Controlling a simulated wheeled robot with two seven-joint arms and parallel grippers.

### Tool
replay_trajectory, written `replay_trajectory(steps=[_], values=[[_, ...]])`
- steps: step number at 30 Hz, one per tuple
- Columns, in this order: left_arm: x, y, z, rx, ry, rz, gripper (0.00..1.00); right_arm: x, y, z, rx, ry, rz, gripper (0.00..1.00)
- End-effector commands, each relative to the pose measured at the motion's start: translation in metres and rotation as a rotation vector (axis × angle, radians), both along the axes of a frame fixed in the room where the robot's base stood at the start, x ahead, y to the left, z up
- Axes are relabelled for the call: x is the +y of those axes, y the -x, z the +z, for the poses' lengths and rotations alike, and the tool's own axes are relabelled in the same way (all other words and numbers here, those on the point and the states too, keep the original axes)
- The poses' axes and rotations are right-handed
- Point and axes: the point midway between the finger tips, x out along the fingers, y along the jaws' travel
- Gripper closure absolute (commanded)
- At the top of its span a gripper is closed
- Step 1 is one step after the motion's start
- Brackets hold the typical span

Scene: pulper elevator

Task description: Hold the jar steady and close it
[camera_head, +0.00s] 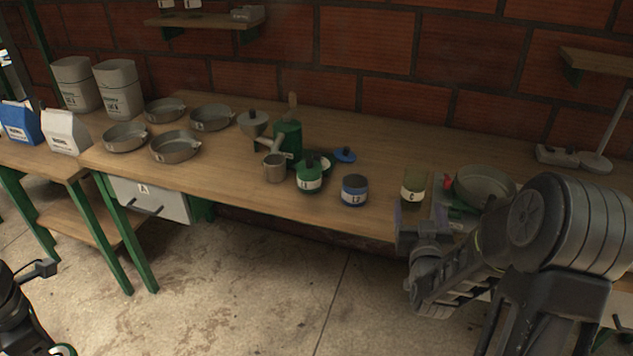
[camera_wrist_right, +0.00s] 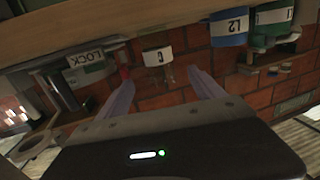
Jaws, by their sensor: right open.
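A blue jar labelled L2 (camera_head: 354,190) stands upright near the table's front edge; its label also shows in the right wrist view (camera_wrist_right: 229,27). A blue lid with a dark knob (camera_head: 345,155) lies on the table behind it. A green jar labelled L1 (camera_head: 309,178) stands to its left, with a dark knob at its top. An olive-green jar labelled C (camera_head: 413,188) stands to the right. My right gripper (camera_head: 421,214) is open at the front edge by jar C; in the right wrist view jar C (camera_wrist_right: 157,56) shows beyond the gap between its fingers. My left arm (camera_head: 25,300) shows only partly at lower left.
A metal mug (camera_head: 274,168) and a green grinder-like device (camera_head: 287,138) stand left of jar L1. A round pan (camera_head: 484,186) is right of jar C, and several shallow pans sit at left. The wooden table (camera_head: 235,182) has bare space along its front left of the mug.

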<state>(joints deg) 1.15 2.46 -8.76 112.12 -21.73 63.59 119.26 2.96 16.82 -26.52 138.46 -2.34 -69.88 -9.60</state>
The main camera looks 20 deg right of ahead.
Motion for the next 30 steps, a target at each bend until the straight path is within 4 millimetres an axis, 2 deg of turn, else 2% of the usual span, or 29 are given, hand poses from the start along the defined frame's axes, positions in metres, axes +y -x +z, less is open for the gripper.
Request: replay_trajectory(steps=[6, 10, 23, 30], values=[[0.0, 0.0, 0.006, 0.0, 0.0, -0.001, 0.76, -0.016, -0.032, -0.001, 0.001, 0.002, 0.0, 0.23], [0.0, 0.0, 0.008, 0.0, 0.0, -0.001, 0.76, -0.023, -0.046, -0.002, 0.001, 0.0, 0.0, 0.23], [0.0, 0.0, 0.008, 0.0, 0.0, -0.001, 0.76, -0.026, -0.052, -0.003, 0.0, 0.0, 0.0, 0.23], [0.0, 0.0, 0.017, 0.0, 0.0, -0.001, 0.76, -0.038, -0.076, -0.006, 0.002, 0.001, 0.0, 0.23]])
